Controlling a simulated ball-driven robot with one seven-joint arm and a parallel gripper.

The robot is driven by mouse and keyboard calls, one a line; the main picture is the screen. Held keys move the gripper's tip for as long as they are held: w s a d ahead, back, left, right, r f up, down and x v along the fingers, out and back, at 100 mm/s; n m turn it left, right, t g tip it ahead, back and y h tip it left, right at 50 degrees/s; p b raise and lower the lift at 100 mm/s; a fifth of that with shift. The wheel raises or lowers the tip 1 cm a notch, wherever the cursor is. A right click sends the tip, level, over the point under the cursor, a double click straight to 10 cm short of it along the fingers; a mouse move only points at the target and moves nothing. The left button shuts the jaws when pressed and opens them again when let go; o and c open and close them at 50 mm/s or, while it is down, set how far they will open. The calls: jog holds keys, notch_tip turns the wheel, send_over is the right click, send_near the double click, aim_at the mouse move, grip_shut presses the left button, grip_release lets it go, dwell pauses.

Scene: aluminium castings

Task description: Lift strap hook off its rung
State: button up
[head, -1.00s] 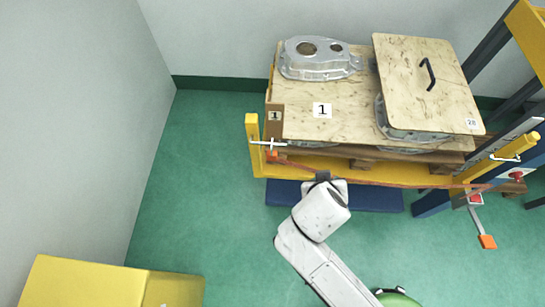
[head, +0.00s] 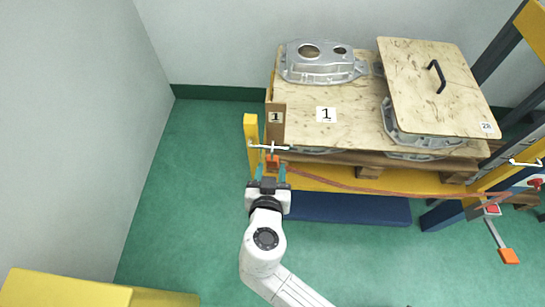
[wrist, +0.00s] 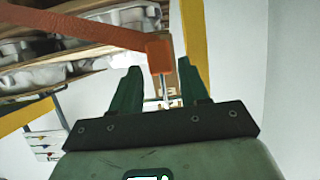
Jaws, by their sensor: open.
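The strap (head: 370,188) is a reddish-brown band across the front of the pallet stack. Its left end carries an orange block (head: 272,161), beside the pale metal rung (head: 268,147) on the left yellow post (head: 251,135). In the wrist view the orange block (wrist: 159,55) has a thin metal hook shank (wrist: 165,88) running from it. My gripper (head: 271,170) is open at this end. In the wrist view the green fingers of my gripper (wrist: 159,66) stand on either side of the shank, with gaps visible. Whether the hook's tip bears on the rung is hidden.
A plywood board (head: 340,115) marked 1 carries a casting (head: 318,68); a handled plywood lid (head: 425,85) lies over another casting. A yellow box (head: 65,292) stands at lower left. An orange-tipped lever (head: 509,256) hangs at right. Green floor left of the post is clear.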

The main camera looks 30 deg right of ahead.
aim_at(272, 163)
jog(key=shift+x, duration=2.75)
jog(key=shift+r, duration=0.1)
jog(key=shift+c, duration=0.3)
grip_shut()
